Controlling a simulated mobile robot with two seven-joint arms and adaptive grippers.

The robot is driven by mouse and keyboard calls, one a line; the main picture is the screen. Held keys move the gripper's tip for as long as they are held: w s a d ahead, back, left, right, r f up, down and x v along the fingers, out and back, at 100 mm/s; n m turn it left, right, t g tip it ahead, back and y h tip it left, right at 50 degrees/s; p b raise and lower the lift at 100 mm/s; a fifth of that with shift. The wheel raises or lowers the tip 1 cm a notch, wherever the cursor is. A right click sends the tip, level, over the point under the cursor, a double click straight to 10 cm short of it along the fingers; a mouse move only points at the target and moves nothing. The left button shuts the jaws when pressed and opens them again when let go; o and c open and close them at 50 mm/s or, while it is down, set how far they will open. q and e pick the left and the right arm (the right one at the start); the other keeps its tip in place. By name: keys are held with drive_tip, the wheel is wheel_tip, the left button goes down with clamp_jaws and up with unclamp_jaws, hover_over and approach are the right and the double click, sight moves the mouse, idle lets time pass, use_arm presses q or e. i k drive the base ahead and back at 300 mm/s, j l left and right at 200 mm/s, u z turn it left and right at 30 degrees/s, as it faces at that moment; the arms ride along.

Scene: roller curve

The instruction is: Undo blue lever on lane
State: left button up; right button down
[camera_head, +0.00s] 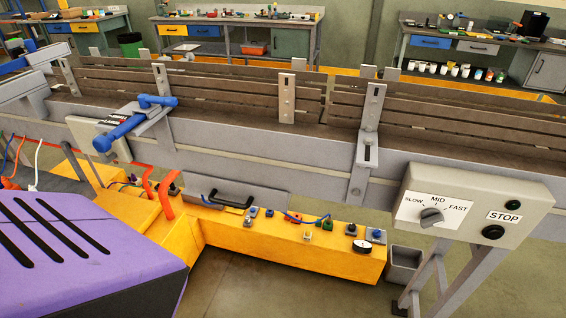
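The blue lever (122,131) sits on a grey bracket at the near side of the conveyor lane (235,125), left of the picture's middle. Its thick handle slants down and to the left, over a light box with a dark label. A second blue part (158,101) joins the same bracket just above and to the right. Whether the lever's latch is engaged cannot be told from this view. Neither of my grippers is in view, and nothing touches the lever.
Slatted side rails (215,87) on upright brackets line the lane. A control box (473,205) with a speed dial and STOP button stands at right. A yellow unit (290,245) with knobs and a gauge is below the lane. Workbenches (240,35) stand behind.

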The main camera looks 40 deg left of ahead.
sight(145, 101)
drive_tip(key=u, duration=1.95)
